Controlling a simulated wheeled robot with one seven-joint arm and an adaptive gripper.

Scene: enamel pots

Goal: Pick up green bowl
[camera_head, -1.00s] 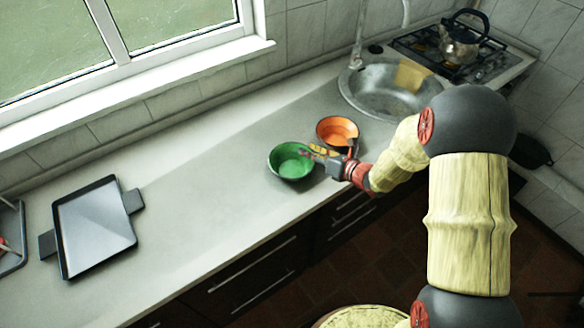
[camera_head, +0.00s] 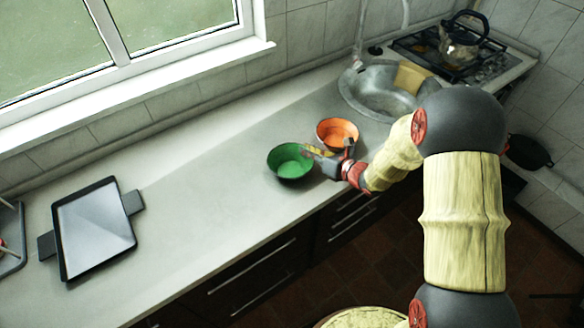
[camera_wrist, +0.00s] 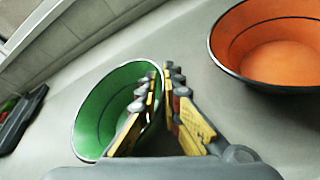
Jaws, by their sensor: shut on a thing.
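The green bowl (camera_head: 290,162) is at the middle of the counter in the head view, just left of the orange bowl. It also shows in the wrist view (camera_wrist: 95,112), left of the fingers. My gripper (camera_head: 318,152) is at the bowl's right side. In the wrist view my gripper (camera_wrist: 160,82) has one finger inside the bowl and one outside, shut on the right part of its rim. The fingers hide that part of the rim. I cannot tell whether the bowl's base touches the counter.
The orange bowl (camera_head: 337,132) stands close behind my gripper and shows at upper right in the wrist view (camera_wrist: 275,50). A dark tray (camera_head: 95,228) lies on the left. A sink (camera_head: 385,95) and a kettle (camera_head: 464,42) on the stove are at the back right. Counter between tray and bowls is clear.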

